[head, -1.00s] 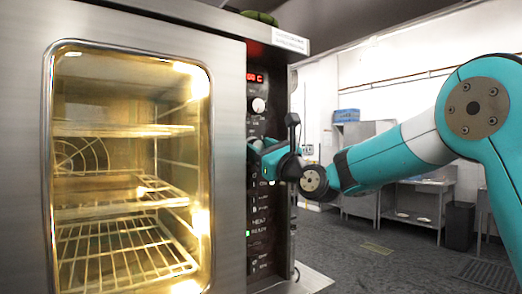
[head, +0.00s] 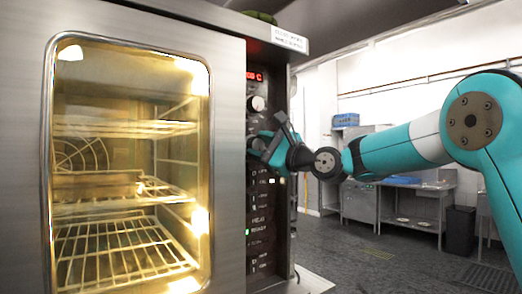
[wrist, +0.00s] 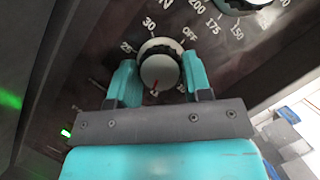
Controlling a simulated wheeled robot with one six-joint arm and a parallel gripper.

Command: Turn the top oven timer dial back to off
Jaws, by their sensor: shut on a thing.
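The timer dial (wrist: 160,68) is a round pale knob with a dark ridged rim, on the dark control panel. Its red mark shows at the lower edge of the knob in the wrist view, while the OFF label (wrist: 189,36) is at its upper right. My gripper (wrist: 159,78) is shut on the dial, with one teal finger on each side. In the head view my gripper (head: 258,143) is at the panel, below another white knob, and hides the timer dial.
A second dial (wrist: 240,4), with temperature numbers, is close above in the wrist view; its white knob (head: 258,103) shows in the head view. The oven's lit glass door (head: 130,180) is left of the panel. Open floor (head: 350,255) lies to the right.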

